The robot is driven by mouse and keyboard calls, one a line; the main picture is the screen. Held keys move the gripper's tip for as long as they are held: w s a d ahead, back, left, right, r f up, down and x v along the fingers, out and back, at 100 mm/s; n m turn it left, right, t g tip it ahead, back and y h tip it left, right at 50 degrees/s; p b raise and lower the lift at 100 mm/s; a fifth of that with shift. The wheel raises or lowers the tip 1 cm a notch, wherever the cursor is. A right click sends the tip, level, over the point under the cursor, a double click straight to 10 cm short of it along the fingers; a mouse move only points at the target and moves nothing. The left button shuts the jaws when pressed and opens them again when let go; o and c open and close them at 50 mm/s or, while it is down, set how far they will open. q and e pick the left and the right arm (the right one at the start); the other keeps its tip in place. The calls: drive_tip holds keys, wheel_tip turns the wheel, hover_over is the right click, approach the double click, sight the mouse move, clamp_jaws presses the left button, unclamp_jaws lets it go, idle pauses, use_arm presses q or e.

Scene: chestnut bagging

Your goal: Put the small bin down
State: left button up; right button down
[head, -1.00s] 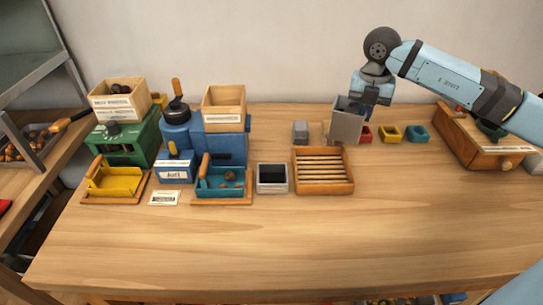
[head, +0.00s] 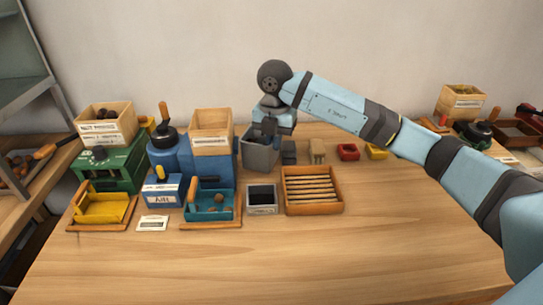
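The small bin (head: 257,155) is a grey, open-topped box in the head view, just right of the blue machine. It looks about upright and close to the table top; I cannot tell whether its base touches. My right gripper (head: 268,131) comes down over the bin's right rim and appears shut on it. The finger gap is hidden by the gripper body and the bin's edge. My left gripper is not in view.
The blue machine (head: 185,158) stands close on the bin's left. A dark grey block (head: 289,151) and a small wooden stand (head: 317,150) are on its right. A grey-rimmed black tray (head: 262,209) and a slatted wooden tray (head: 313,208) lie in front. The front table (head: 270,265) is clear.

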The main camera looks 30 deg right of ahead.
sight(273, 155)
drive_tip(key=f, duration=0.4)
drive_tip(key=shift+w+a+f, duration=0.1)
drive_tip(key=shift+a+f, duration=0.1)
drive_tip(key=shift+w+a+f, duration=0.15)
drive_tip(key=shift+f+b, duration=0.2)
drive_tip(key=shift+b, duration=0.15)
drive_tip(key=c, duration=1.4)
unclamp_jaws()
drive_tip(key=shift+o, duration=0.2)
drive_tip(key=shift+r, duration=0.2)
wheel_tip(273, 155, up, 12)
drive_tip(key=p, duration=0.1)
